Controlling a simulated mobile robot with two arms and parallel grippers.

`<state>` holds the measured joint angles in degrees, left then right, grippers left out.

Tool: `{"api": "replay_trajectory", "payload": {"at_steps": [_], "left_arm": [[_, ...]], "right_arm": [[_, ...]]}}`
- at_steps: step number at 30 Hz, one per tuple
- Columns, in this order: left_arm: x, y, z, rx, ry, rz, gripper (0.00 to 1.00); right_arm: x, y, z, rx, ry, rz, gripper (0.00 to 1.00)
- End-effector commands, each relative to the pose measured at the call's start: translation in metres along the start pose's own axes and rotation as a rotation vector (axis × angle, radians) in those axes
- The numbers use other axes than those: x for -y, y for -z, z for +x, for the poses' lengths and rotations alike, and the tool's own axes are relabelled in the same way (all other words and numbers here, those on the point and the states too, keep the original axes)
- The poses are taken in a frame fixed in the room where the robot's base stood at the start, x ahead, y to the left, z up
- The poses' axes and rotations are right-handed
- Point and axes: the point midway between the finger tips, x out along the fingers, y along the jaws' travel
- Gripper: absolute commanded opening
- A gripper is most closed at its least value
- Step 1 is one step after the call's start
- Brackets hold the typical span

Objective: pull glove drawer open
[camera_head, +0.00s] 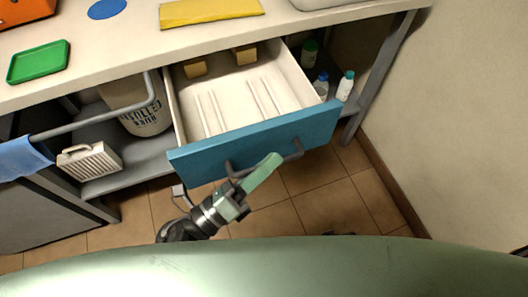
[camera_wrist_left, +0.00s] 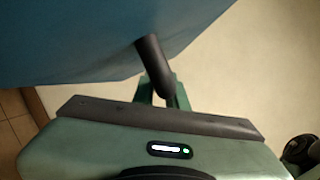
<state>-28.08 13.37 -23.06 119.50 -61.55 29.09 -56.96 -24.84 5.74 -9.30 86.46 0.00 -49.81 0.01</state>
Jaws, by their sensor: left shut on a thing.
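The glove drawer (camera_head: 238,102) stands pulled out from under the bench, with a blue front (camera_head: 255,140) and a pale inside. Two small tan blocks (camera_head: 195,67) sit at its back. My left gripper (camera_head: 262,172) is at the grey bar handle (camera_head: 296,150) on the drawer's front and is shut on it. In the left wrist view, the dark handle (camera_wrist_left: 152,62) runs down from the blue front (camera_wrist_left: 90,40) to between the green fingers (camera_wrist_left: 160,92), which are partly hidden by the gripper body. My right gripper is not in view.
The bench top (camera_head: 140,45) holds a green tray (camera_head: 39,61), a yellow cloth (camera_head: 210,11) and a blue disc (camera_head: 107,8). Bottles (camera_head: 345,86), a bucket (camera_head: 146,118) and a white slatted box (camera_head: 89,161) stand below. A wall is at right; tiled floor (camera_head: 310,185) lies before the drawer.

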Motion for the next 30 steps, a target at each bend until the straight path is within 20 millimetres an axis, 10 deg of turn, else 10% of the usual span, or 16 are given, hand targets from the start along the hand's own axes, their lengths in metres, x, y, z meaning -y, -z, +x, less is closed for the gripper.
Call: {"api": "replay_trajectory", "payload": {"at_steps": [19,20,30], "left_arm": [[0.0037,0.0067,-0.0033,0.001,-0.003,0.0,0.0],[0.0036,0.0067,-0.0033,0.001,-0.004,0.0,0.22],[0.0042,0.0067,-0.0043,0.001,-0.001,0.0,0.23]], "right_arm": [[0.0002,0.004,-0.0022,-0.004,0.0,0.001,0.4],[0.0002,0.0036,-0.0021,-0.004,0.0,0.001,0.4],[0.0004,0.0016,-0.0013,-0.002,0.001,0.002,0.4]]}}
